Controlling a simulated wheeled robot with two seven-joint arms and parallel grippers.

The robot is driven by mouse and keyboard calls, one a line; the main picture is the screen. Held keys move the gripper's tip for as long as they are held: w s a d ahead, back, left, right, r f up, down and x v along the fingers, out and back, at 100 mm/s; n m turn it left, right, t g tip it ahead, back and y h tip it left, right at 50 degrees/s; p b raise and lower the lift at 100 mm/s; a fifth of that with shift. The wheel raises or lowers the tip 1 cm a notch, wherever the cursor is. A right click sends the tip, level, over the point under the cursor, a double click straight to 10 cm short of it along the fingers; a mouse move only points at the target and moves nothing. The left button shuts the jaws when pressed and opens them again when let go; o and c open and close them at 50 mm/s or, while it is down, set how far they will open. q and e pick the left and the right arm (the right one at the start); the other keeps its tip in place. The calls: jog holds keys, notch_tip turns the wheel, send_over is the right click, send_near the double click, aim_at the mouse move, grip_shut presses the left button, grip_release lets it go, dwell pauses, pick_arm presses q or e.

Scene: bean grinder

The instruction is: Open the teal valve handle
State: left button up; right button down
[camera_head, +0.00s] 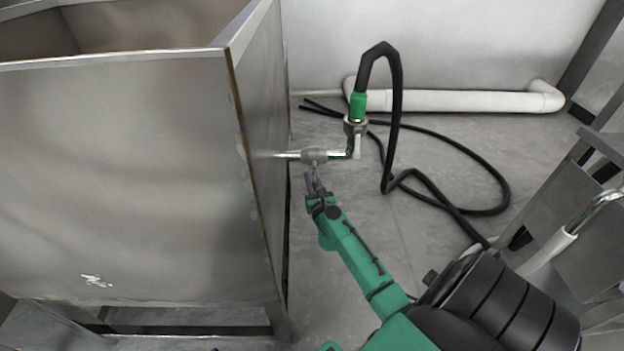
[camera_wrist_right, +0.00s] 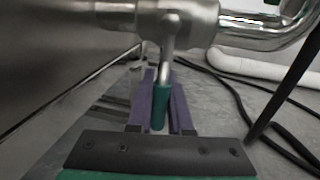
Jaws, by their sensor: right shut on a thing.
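The teal valve handle (camera_wrist_right: 161,103) hangs down on a metal stem below the valve body in the right wrist view. The metal valve body (camera_head: 314,155) sits on a pipe coming out of the steel tank's side. My right gripper (camera_wrist_right: 161,88) has its two purple fingers on either side of the handle and is shut on it. In the head view, the right gripper (camera_head: 312,182) is just below the valve body, and the handle cannot be made out there. My left gripper is not in view.
The steel tank (camera_head: 120,180) fills the left side, close to the right gripper. A black hose (camera_head: 397,110) rises from a green connector (camera_head: 357,105) and loops over the floor. A white pipe (camera_head: 450,101) runs along the wall. Metal frames stand at the right.

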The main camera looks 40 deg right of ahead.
pick_arm(q)
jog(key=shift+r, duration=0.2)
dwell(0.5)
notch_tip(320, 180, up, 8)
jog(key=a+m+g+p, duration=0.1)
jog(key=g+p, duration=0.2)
jog(key=p, duration=0.4)
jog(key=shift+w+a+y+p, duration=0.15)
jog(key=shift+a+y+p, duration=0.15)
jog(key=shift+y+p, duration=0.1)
pick_arm(e)
jog(key=shift+s+d+r+n+g, duration=0.2)
jog(key=shift+s+d+n, duration=0.25)
jog(key=shift+n, duration=0.65)
jog(key=shift+s+d+r+n+g, duration=0.1)
jog(key=shift+s+d+n+g, duration=0.35)
jog(key=shift+n, duration=0.65)
jog(key=shift+s+d+r+n+g, duration=0.2)
jog(key=shift+d+n, duration=0.4)
jog(key=shift+n, duration=0.5)
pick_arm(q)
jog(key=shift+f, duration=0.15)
pick_arm(e)
jog(key=shift+f, duration=0.1)
jog(key=c, duration=0.8)
grip_release()
jog(key=shift+c, duration=0.2)
